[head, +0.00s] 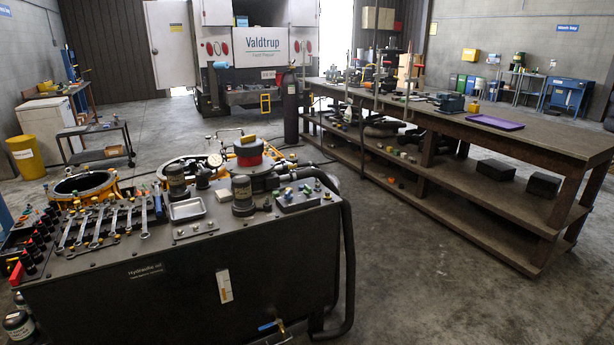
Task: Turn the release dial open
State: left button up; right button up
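Neither of my grippers shows in the head view. I cannot pick out the release dial for certain. A black hydraulic unit (170,285) stands in the front left, with wrenches (100,225), a small metal tray (187,209) and motor-like cylinders (242,192) on its top. A control block with small coloured knobs (297,196) sits at the right end of that top. Behind the unit are a round white-faced gauge (214,160) and a red-topped round part (248,148). The details of these parts are too small to read.
A long workbench (470,132) with lower shelves fills the right, bearing tools and a purple tray (495,122). A yellow bin (25,157) and a dark cart (97,145) stand at the left. Open concrete floor (420,270) lies between unit and bench.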

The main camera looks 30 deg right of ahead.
aim_at(307, 191)
jog(key=i+l, duration=0.25)
jog(key=i+l+u, duration=0.15)
jog(key=l, duration=0.3)
jog(key=i+l, duration=0.25)
jog(key=l, duration=0.15)
jog(key=i+l+u, duration=0.1)
jog(key=l, duration=0.25)
jog(key=i+l+u, duration=0.1)
jog(key=i+l, duration=0.2)
jog(key=l, duration=0.1)
